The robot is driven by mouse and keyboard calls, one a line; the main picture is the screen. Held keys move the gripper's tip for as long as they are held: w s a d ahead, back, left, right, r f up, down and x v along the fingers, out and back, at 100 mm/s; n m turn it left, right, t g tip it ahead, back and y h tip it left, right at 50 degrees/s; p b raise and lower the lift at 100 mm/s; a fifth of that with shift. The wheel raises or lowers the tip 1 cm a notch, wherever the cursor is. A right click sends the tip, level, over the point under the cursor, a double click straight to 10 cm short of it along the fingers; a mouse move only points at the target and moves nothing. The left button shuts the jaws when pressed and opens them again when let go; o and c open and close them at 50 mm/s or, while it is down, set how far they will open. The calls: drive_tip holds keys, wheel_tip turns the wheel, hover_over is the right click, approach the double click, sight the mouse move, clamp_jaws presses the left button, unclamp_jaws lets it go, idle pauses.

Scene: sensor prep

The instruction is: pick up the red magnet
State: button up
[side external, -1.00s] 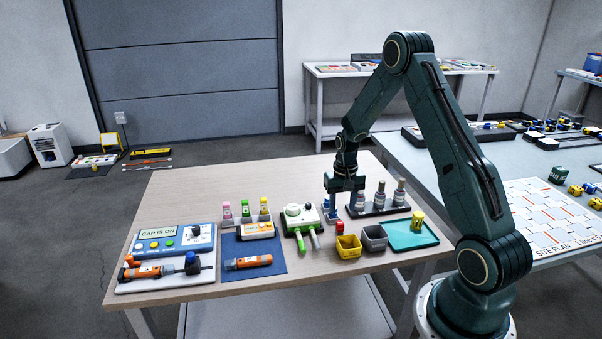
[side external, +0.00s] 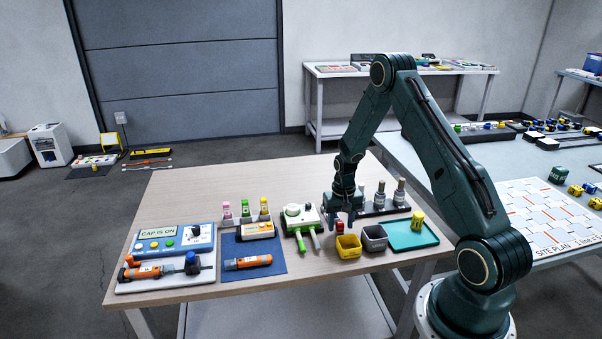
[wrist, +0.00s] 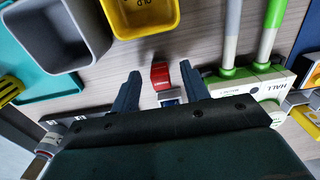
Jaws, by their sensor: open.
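The red magnet (side external: 340,227) stands on the wooden table behind the yellow bin. In the wrist view the red magnet (wrist: 161,76) lies between the fingertips, with a small blue-and-white piece (wrist: 169,98) close to it on the gripper side. I cannot tell whether the two touch. My gripper (side external: 343,217) is open above and around the magnet's spot, pointing down. In the wrist view its two fingers (wrist: 160,70) stand apart on either side of the magnet, with a gap on each side.
The yellow bin (side external: 348,253) and grey bin (side external: 375,246) stand close in front. A dark rack of grey bottles (side external: 380,208) is behind right. A teal tray (side external: 420,238) lies at right.

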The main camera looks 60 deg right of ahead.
drive_tip(key=shift+f, duration=0.45)
drive_tip(key=shift+c, duration=0.4)
clamp_jaws()
